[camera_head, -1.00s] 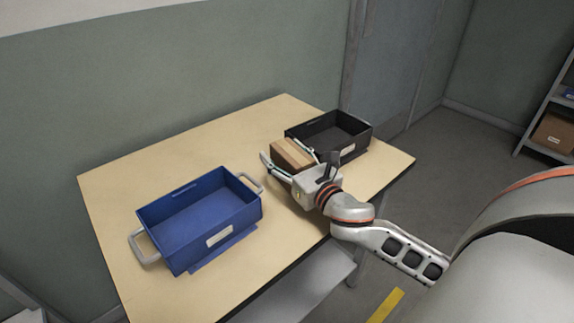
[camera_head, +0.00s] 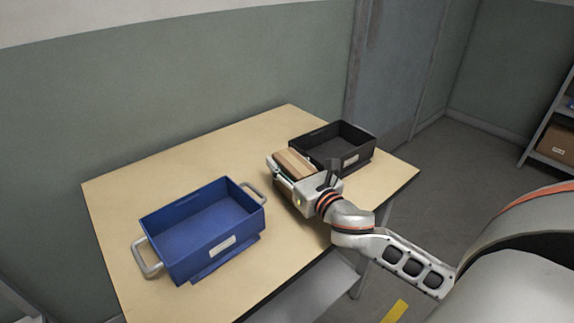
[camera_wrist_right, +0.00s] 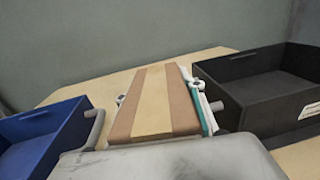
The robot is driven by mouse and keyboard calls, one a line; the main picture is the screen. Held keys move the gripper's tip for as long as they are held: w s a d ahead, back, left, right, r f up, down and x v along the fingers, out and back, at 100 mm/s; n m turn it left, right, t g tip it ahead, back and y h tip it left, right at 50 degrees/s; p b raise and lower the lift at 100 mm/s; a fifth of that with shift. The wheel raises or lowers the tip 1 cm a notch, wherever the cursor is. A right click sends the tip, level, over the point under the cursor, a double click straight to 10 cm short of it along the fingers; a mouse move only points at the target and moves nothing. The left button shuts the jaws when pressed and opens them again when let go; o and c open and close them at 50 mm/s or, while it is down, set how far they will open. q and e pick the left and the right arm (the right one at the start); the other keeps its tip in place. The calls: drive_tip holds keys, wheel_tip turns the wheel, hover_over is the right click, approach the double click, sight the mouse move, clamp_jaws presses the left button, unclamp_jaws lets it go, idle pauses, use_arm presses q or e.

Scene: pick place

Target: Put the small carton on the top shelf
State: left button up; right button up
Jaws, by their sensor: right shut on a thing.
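The small carton (camera_head: 293,163) is brown with a paler tape stripe. It is on the table between the blue bin and the black bin; I cannot tell whether it touches the tabletop. My right gripper (camera_head: 291,170) is shut on it, with fingers along its sides. In the right wrist view the carton (camera_wrist_right: 155,101) fills the middle, with a fingertip (camera_wrist_right: 208,105) at its right side. A shelf unit (camera_head: 551,130) is partly visible at the right edge; its top is out of view. My left gripper is not in view.
The blue bin (camera_head: 164,259) with grey handles stands left of the carton. The black bin (camera_head: 358,159) stands close on its right. The table (camera_head: 130,195) is clear at the back left. A larger brown box (camera_head: 557,143) sits on the shelf unit.

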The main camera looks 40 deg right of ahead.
wheel_tip(320, 180, up, 10)
drive_tip(key=p, duration=0.4)
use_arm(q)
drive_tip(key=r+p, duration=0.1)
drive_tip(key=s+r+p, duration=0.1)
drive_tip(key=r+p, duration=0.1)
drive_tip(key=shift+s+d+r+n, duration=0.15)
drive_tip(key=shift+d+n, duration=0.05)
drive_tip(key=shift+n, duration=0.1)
use_arm(e)
wheel_tip(320, 180, up, 10)
drive_tip(key=shift+f, duration=0.1)
